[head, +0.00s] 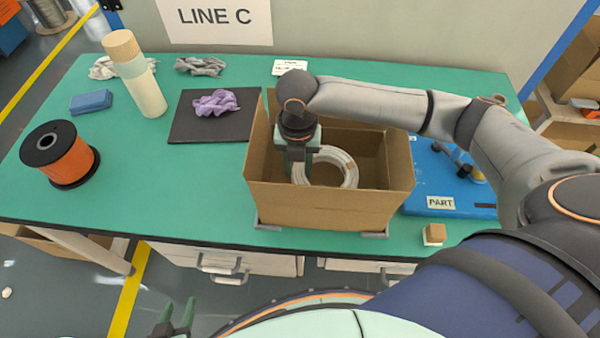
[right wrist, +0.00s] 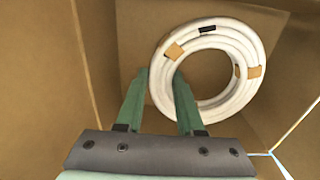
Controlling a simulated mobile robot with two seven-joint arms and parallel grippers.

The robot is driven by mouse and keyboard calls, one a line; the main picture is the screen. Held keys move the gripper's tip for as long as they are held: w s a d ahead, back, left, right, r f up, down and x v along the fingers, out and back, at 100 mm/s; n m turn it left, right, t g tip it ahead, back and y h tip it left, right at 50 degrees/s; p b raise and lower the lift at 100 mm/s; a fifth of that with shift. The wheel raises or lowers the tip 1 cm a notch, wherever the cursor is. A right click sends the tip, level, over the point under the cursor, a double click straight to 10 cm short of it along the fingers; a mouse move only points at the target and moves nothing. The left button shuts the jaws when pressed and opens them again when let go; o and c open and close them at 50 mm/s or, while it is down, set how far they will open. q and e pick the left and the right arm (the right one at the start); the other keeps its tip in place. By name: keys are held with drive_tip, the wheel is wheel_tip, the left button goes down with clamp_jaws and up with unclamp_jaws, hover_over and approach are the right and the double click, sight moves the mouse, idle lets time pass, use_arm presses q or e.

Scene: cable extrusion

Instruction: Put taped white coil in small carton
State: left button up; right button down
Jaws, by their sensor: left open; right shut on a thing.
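The white coil (head: 344,165) is inside the open small carton (head: 330,207) on the green table. In the right wrist view the coil (right wrist: 244,88) shows tan tape patches and one black mark. My right gripper (head: 296,172) reaches down into the carton at its left side. Its green fingers (right wrist: 160,82) are shut on the near left part of the coil's ring. The carton walls surround the coil, and the front wall hides its lower edge in the head view. My left gripper (head: 176,325) is open and empty, low in front of the table.
An orange cable spool (head: 72,162), a blue block (head: 91,102) and a tall cylinder (head: 138,78) stand at the left. A purple cloth (head: 216,102) lies on a black mat (head: 188,129). A blue board (head: 450,190) lies right of the carton.

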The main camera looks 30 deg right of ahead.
drive_tip(key=shift+f, duration=1.95)
drive_tip(key=c, duration=0.5)
unclamp_jaws()
drive_tip(key=shift+f, duration=0.1)
wheel_tip(320, 180, up, 12)
drive_tip(key=shift+r+p, duration=0.15)
drive_tip(key=shift+p, duration=0.4)
